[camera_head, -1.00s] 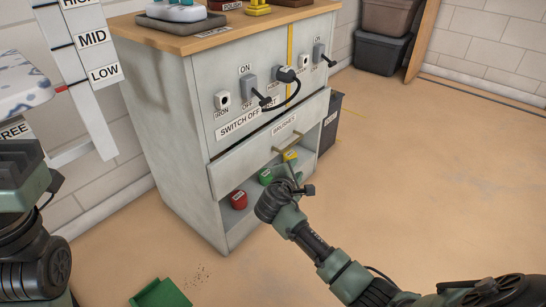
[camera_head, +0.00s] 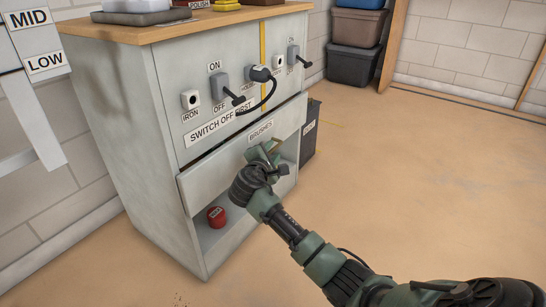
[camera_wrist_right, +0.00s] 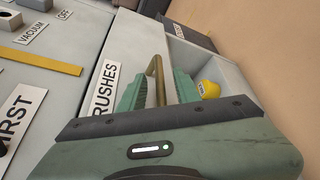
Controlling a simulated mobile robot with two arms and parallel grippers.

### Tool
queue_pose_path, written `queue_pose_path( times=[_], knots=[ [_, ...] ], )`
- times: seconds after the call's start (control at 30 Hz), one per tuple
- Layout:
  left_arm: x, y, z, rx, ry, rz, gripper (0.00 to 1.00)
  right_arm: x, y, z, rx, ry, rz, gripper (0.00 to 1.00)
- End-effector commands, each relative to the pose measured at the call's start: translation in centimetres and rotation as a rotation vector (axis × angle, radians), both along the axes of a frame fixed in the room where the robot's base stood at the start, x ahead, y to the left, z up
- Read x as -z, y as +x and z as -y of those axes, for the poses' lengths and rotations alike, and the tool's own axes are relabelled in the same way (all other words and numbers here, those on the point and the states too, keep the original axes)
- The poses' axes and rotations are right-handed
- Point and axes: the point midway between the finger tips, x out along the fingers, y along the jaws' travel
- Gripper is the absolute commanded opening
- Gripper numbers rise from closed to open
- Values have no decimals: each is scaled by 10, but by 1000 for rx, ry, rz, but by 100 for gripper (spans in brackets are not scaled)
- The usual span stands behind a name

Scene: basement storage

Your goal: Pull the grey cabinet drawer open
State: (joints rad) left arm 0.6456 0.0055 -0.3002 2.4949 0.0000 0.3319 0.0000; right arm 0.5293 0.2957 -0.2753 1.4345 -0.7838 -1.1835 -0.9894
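The grey cabinet (camera_head: 128,150) stands ahead, with a drawer (camera_head: 212,178) labelled BRUSHES below its switch panel. The drawer front looks flush or nearly flush with the cabinet. My right gripper (camera_head: 262,152) is at the drawer front and hides most of its handle in the head view. In the right wrist view, the brass bar handle (camera_wrist_right: 157,80) lies between the two green ridged fingers of my right gripper (camera_wrist_right: 158,92). The fingers are open, one on each side of the handle, with narrow gaps showing. My left gripper is out of view.
A plug with a black cable (camera_head: 262,75) and switch levers (camera_head: 228,90) stick out above the drawer. A red can (camera_head: 216,216) stands on the open shelf below; a yellow one shows in the wrist view (camera_wrist_right: 208,89). Storage bins (camera_head: 354,62) stand behind. Floor at right is clear.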

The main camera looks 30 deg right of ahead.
Motion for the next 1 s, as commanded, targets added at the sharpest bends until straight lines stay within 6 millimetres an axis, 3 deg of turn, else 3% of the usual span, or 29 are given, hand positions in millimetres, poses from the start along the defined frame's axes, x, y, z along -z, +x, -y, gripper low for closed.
queue_pose_path(
  times=[0.2, 0.47, 0.57, 0.6, 1.0],
  knots=[
    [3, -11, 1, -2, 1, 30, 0, 4, 11, 13, 1, 1, 2, 32],
    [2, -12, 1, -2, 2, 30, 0, 3, 12, 14, 1, 1, 0, 32],
    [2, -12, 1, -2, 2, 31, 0, 4, 12, 14, 1, 1, 0, 5],
    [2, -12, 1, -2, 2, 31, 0, 4, 12, 14, 1, 1, 0, 0],
    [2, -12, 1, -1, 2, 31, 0, 4, 12, 13, 0, 2, 0, 0]
  ],
)
